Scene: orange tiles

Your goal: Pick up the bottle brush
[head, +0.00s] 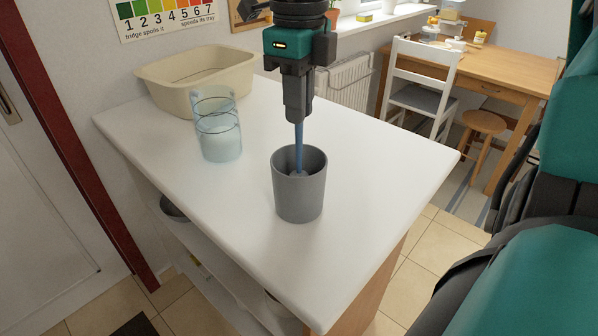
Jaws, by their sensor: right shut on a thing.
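The bottle brush (299,150) has a blue handle that stands upright, with its lower end inside a grey cup (298,198) on the white counter. The cup's front wall hides the brush's lower part. My right gripper (298,112) comes down from above and is shut on the top of the bottle brush handle, directly over the cup. My left gripper is not in view.
A clear glass container (219,137) stands left of the cup. A beige basin (197,80) sits at the back left of the white counter (371,160). The counter to the right is clear. A white chair (424,80) and wooden table stand beyond.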

